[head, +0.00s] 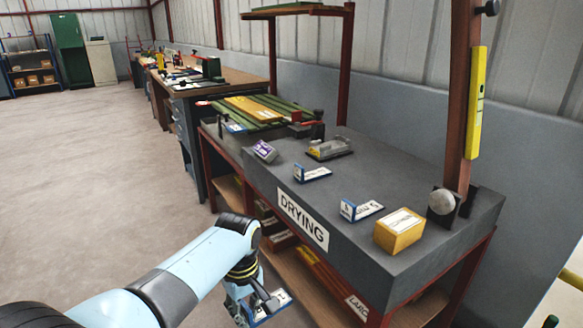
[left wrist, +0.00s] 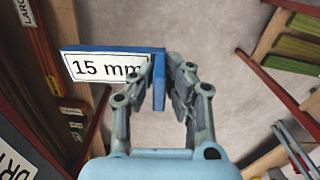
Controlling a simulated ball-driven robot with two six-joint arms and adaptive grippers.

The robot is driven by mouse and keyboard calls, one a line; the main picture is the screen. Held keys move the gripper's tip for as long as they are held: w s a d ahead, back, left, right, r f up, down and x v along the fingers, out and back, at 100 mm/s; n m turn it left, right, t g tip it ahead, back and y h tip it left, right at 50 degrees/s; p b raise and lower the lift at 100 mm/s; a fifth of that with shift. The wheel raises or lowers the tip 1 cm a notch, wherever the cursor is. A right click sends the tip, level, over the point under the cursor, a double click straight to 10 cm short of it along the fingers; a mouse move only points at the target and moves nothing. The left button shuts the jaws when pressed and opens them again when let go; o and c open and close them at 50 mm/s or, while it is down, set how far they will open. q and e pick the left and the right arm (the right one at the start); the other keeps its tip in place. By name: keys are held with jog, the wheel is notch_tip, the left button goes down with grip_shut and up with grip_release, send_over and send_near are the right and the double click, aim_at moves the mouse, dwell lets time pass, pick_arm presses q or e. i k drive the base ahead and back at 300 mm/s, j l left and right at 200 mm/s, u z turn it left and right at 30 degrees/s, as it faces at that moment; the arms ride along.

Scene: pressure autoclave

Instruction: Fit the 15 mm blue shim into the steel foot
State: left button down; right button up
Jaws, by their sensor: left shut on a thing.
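My left gripper (head: 257,300) is in front of the bench, below the level of its top. It is shut on the blue shim, which is marked "15 mm" in the left wrist view (left wrist: 105,66). The shim is L-shaped, and its upright blue tab sits between the fingers of the gripper (left wrist: 158,88). Its white label faces the wrist camera. In the head view the shim (head: 272,305) shows small beneath the gripper. I cannot make out the steel foot for certain in either view. My right gripper is not in view.
The grey bench top (head: 315,210), labelled DRYING, holds two similar blue-edged labelled shims (head: 316,173) (head: 367,210), a yellow box (head: 399,232), a purple-labelled box (head: 265,151) and a grey tool (head: 329,149). A post with a yellow level (head: 476,100) rises at right. Floor at left is clear.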

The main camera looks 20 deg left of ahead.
aim_at(341, 144)
jog(key=i+j+u, duration=0.2)
jog(key=j+u, duration=0.2)
jog(key=i+j+u, duration=0.2)
jog(key=u, duration=0.2)
jog(key=i+j+u, duration=0.2)
jog(key=u, duration=0.15)
jog(key=i+u, duration=0.65)
jog(key=i, duration=1)
jog(key=i+j+z, duration=0.1)
jog(key=i+z, duration=0.25)
jog(key=i+j+z, duration=0.2)
jog(key=z, duration=0.15)
jog(key=i+j+z, duration=0.1)
jog(key=z, duration=0.35)
jog(key=j+z, duration=0.15)
jog(key=z, duration=0.25)
jog(key=j+z, duration=0.2)
jog(key=z, duration=0.25)
jog(key=i+j+z, duration=0.1)
jog(key=z, duration=0.35)
jog(key=j+z, duration=0.25)
jog(key=z, duration=0.2)
jog(key=k, duration=0.05)
